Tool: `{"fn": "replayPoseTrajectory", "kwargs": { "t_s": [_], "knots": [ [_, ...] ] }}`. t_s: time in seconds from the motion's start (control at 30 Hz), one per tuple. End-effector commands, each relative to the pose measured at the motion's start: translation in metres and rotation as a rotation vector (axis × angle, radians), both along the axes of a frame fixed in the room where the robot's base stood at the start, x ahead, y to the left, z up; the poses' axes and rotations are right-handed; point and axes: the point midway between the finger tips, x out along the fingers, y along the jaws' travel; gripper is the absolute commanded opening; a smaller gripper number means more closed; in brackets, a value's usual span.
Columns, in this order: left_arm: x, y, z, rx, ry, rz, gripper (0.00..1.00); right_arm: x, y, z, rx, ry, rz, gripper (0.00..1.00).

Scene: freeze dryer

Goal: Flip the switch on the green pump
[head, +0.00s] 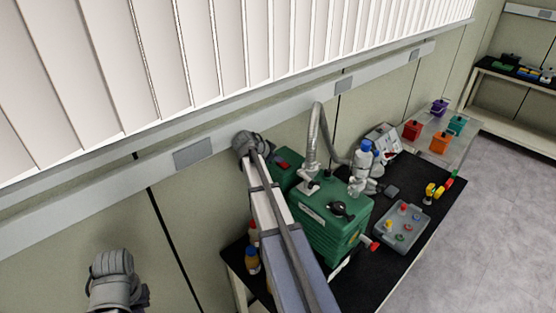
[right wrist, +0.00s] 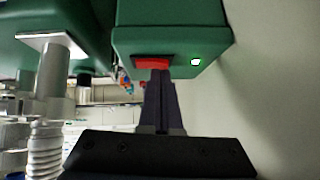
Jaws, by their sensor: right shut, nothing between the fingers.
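The green pump (head: 335,232) stands on the black table, with a metal hose rising from it. In the right wrist view the end of its green housing (right wrist: 180,35) carries a red switch (right wrist: 152,62) and a lit green-white lamp (right wrist: 196,61). My right gripper (right wrist: 160,84) is shut and empty. Its fingertips are at the red switch's lower edge in that view; I cannot tell whether they touch it. In the head view my right arm crosses the pump's left side and hides part of it. Only a grey joint of my left arm shows at lower left; its fingers are out of view.
The wall and ledge lie close behind the pump. A grey tray (head: 384,240) with small coloured items is at its right. A blue-capped bottle (head: 362,158) stands behind it. Brown bottles (head: 252,260) stand left of my arm. Coloured containers (head: 440,142) sit farther right.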

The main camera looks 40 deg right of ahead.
Motion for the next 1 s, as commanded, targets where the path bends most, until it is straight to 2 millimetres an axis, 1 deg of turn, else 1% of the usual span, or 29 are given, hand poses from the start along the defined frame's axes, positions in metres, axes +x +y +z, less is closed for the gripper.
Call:
{"fn": "replayPoseTrajectory", "kwargs": {
  "t_s": [0.17,0.3,0.4,0.77,1.0],
  "knots": [
    [0.000,0.000,-0.002,0.000,0.000,0.000,0.00,0.002,0.000,-0.002,-0.001,0.015,0.001,0.00],
    [0.000,0.000,-0.009,0.000,0.000,0.001,0.00,0.008,-0.001,-0.010,-0.009,0.106,0.001,0.00],
    [0.000,0.000,-0.011,0.000,0.000,0.001,0.00,0.009,0.000,-0.013,-0.010,0.140,0.000,0.00],
    [0.000,0.000,-0.011,0.000,0.000,0.001,0.00,0.007,0.002,-0.013,-0.005,0.137,-0.002,0.00],
    [0.000,0.000,-0.009,0.000,0.000,0.001,0.00,0.000,0.002,-0.012,-0.004,0.138,-0.004,0.00]
  ]
}}
